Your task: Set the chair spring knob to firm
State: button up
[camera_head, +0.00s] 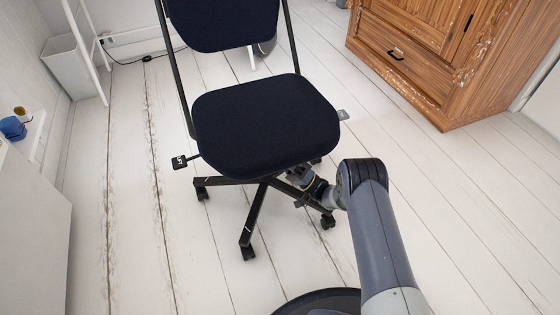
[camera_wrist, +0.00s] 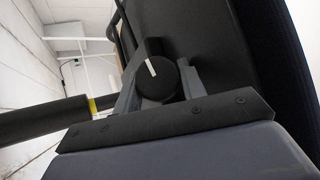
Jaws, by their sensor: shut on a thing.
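The office chair has a dark navy seat (camera_head: 265,125) and a black star base (camera_head: 253,215). The spring knob (camera_wrist: 157,78) shows in the wrist view under the seat. It is round and black, with a white pointer line tilted slightly from vertical. My gripper (camera_head: 307,181) reaches under the right front of the seat in the head view. In the wrist view its grey fingers sit on both sides of the knob, and it is shut on the knob. The knob is hidden in the head view, and no soft or firm marking is readable.
A black lever with a marked paddle (camera_head: 181,161) sticks out left of the seat. A small grey tag (camera_head: 343,115) is at the seat's right edge. A wooden cabinet (camera_head: 435,55) stands back right.

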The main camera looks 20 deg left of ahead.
jog(key=shift+f+m+g+y, duration=0.1)
jog(key=shift+m+g+y, duration=0.3)
jog(key=shift+g+y, duration=0.1)
dwell(0.4)
jog(key=o, duration=1)
jog(key=p+v, duration=0.1)
jog(key=v, duration=0.9)
jog(key=shift+d+f, duration=0.25)
jog(key=shift+a, duration=0.1)
jog(key=b+x, duration=0.1)
jog(key=x, duration=0.9)
jog(key=shift+a+r, duration=0.2)
jog(key=shift+r, duration=0.15)
